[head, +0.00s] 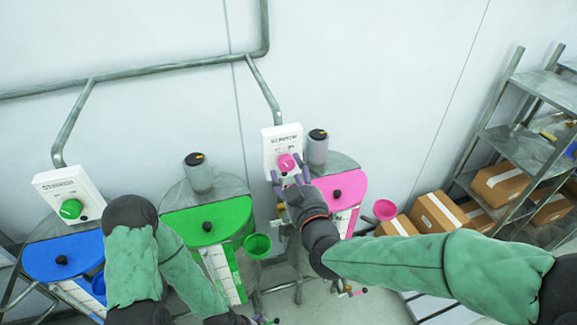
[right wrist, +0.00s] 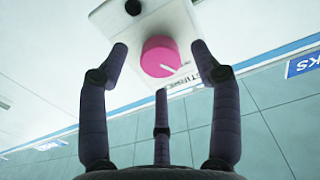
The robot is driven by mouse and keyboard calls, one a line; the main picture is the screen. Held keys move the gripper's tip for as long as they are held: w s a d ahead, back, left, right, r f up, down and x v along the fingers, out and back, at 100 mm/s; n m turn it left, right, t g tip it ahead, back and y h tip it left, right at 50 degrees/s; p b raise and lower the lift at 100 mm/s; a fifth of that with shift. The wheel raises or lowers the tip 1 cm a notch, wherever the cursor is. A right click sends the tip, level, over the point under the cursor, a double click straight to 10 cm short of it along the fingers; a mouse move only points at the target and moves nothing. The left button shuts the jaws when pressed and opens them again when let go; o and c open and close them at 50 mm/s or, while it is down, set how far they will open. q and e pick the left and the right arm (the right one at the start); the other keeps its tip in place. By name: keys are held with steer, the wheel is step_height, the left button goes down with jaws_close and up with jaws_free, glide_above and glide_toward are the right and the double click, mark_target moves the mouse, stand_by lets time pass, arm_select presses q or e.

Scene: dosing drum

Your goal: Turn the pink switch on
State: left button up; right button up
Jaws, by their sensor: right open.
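The pink switch (head: 286,162) is a round knob on the front of a white box on the wall, above the drum with the pink lid. In the right wrist view the pink switch (right wrist: 160,57) shows a white pointer line and lies between the spread fingers. My right gripper (head: 288,177) is open, just below and in front of the knob, and appears apart from it. The gripper also shows in the right wrist view (right wrist: 160,80) with three purple fingers. My left arm reaches in at the lower left; its gripper cannot be made out.
A similar white box with a green knob (head: 70,209) is at the left. Drums with blue (head: 62,256), green (head: 206,218) and pink (head: 342,190) lids stand below. A metal shelf (head: 520,145) and cardboard boxes (head: 440,211) are at the right. Pipes run along the wall.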

steer(key=shift+x, duration=1.05)
steer(key=shift+c, duration=0.3)
steer(key=c, duration=1.1)
steer(key=shift+f+m+b, duration=0.1)
steer(key=shift+m+b, duration=0.2)
steer(key=shift+b, duration=0.1)
steer(key=m+b, duration=0.4)
steer(key=b, duration=0.1)
steer(key=m+b, duration=0.4)
steer(key=b, duration=0.1)
steer(key=shift+f, duration=0.2)
steer(key=shift+r+m+b, duration=0.1)
steer(key=shift+m+b, duration=1.45)
steer(key=shift+m, duration=0.05)
steer(key=o, duration=1.2)
steer(key=shift+r, duration=0.15)
steer(key=shift+c, duration=0.2)
